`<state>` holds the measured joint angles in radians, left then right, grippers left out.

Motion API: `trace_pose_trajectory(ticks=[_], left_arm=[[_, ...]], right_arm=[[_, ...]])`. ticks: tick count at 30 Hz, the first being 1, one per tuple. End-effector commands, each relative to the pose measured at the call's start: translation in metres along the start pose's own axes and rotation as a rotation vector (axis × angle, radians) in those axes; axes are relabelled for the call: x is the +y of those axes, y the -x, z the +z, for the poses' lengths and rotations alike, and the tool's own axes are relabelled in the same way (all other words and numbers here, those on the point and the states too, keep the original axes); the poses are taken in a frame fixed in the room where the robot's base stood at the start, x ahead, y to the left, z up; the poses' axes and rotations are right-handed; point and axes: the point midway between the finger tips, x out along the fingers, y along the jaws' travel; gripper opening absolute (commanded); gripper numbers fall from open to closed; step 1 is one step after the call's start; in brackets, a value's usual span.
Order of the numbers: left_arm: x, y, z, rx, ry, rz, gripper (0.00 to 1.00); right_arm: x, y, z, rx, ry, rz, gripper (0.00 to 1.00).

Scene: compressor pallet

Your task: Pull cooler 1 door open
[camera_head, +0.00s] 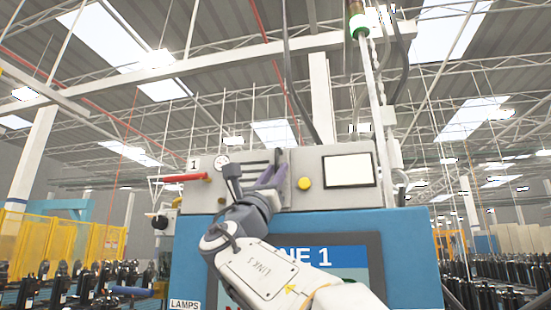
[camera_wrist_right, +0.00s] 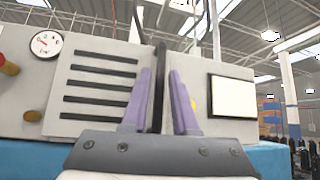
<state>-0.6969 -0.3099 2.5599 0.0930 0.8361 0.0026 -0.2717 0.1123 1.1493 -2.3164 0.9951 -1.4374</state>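The cooler 1 door is the light grey slotted panel on the upper front of the blue machine, and it shows in the wrist view (camera_wrist_right: 75,75). It looks closed, its face flush with the panel beside it. A dark upright bar (camera_wrist_right: 158,75), seemingly its handle, stands at its right edge. My right gripper (camera_head: 272,172) is at this edge, with its purple fingers on both sides of the bar in the wrist view (camera_wrist_right: 160,85). My left gripper is not in view.
The blue cabinet (camera_head: 195,245) carries a screen, a red handle (camera_head: 185,178), a round gauge (camera_head: 222,160) and a yellow button (camera_head: 304,183). Yellow fencing (camera_head: 60,240) stands at left. Rows of dark parts flank the cabinet. Cables hang above it.

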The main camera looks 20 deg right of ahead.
Motion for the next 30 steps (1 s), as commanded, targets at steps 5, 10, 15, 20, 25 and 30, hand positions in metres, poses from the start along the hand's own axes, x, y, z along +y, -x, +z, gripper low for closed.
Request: trace_pose_trajectory(ticks=[5, 10, 15, 20, 25, 30], left_arm=[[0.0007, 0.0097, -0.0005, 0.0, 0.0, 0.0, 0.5], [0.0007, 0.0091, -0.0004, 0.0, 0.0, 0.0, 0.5], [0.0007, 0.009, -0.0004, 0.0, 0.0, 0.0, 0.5], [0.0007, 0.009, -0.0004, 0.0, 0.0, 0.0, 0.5], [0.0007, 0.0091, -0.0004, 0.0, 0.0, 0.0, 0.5], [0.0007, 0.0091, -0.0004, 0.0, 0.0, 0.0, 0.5]], right_arm=[[0.0001, -0.0128, 0.0001, 0.0, 0.001, 0.0, 0.27], [0.0002, -0.0131, -0.0009, 0.0, 0.0, 0.0, 0.27], [0.0002, -0.0128, -0.0008, 0.001, 0.0, 0.0, 0.04], [0.0002, -0.0128, -0.0007, 0.001, -0.001, 0.001, 0.0], [0.0002, -0.0127, -0.0006, 0.001, -0.001, 0.001, 0.0], [0.0003, -0.0127, -0.0005, 0.001, -0.001, 0.001, 0.0]])
